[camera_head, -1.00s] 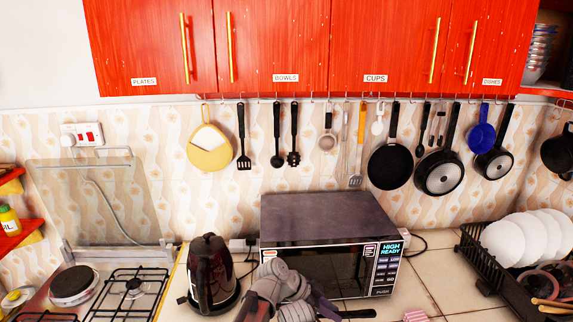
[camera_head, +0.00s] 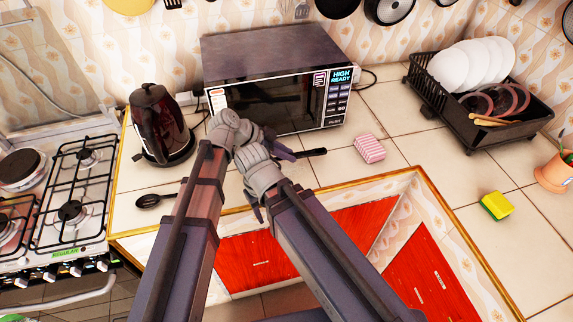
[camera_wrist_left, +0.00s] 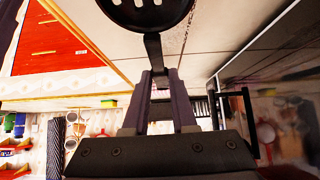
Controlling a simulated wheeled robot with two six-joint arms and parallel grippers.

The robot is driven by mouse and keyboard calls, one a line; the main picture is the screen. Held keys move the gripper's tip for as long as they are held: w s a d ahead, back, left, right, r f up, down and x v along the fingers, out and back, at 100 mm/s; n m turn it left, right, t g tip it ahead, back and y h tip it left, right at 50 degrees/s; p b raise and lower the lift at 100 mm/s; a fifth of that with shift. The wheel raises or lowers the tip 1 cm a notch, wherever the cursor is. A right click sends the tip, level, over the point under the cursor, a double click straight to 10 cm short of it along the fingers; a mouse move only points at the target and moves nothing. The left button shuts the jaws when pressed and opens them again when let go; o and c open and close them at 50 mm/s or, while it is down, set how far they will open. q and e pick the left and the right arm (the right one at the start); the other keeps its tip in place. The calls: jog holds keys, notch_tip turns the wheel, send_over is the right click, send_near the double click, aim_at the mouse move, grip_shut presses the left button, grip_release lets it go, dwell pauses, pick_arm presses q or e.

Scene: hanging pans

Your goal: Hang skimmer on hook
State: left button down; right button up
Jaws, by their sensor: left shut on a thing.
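My left gripper (camera_head: 287,152) is in front of the microwave, above the counter, pointing right. It is shut on the black skimmer (camera_head: 312,153), which sticks out to the right of the fingers. In the left wrist view the skimmer's round slotted head (camera_wrist_left: 150,14) shows at the top edge, cut off by the frame. Its stem runs down between the fingers (camera_wrist_left: 160,80). The hook rail is above the head view now; only the lower ends of some hanging pans and utensils show.
A microwave (camera_head: 275,85) stands just behind my gripper, with a dark kettle (camera_head: 160,125) to its left. A pink striped block (camera_head: 369,148), a dish rack (camera_head: 425,95) and a yellow-green sponge (camera_head: 496,206) are to the right. Counter between them is clear.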

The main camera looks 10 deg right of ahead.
aim_at(274, 160)
pick_arm(q)
jog(key=shift+f+b, duration=1.75)
jog(key=shift+f, duration=0.35)
jog(key=shift+f, duration=0.25)
jog(key=c, duration=0.7)
grip_release()
jog(key=shift+r, duration=0.1)
jog(key=shift+r, duration=0.1)
jog(key=shift+a+r, duration=0.25)
jog(key=shift+r, duration=0.05)
jog(key=p+v, duration=0.2)
jog(key=v, duration=0.1)
jog(key=p+v, duration=0.2)
jog(key=shift+s+a+r, duration=0.1)
jog(key=shift+s+a, duration=0.1)
jog(key=shift+s, duration=0.1)
jog(key=shift+a+r+p, duration=0.4)
jog(key=shift+a+p, duration=0.1)
jog(key=shift+a, duration=0.15)
